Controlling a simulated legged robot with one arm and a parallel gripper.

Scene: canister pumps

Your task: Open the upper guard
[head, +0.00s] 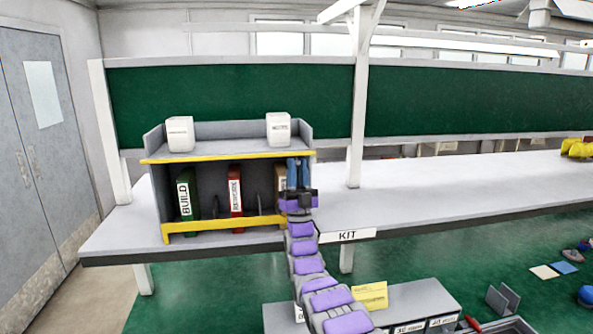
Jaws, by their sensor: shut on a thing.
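A grey two-level shelf unit (157,185) stands on the white bench in the head view. The upper guard (225,156) is a thin yellow bar along the front edge of the top level. A lower yellow guard (215,226) runs across the front of the lower level. My gripper (298,162) is at the unit's right side, its blue fingers pointing up. Its fingertips reach the right end of the upper guard and appear shut on it. The exact contact is too small to see clearly.
Two white canisters (180,134) (279,129) stand on the top level. Below are a green binder (186,195), a red binder (235,190) and a third, partly hidden by my gripper. The bench (430,190) is mostly clear to the right; a white post (359,110) rises there.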

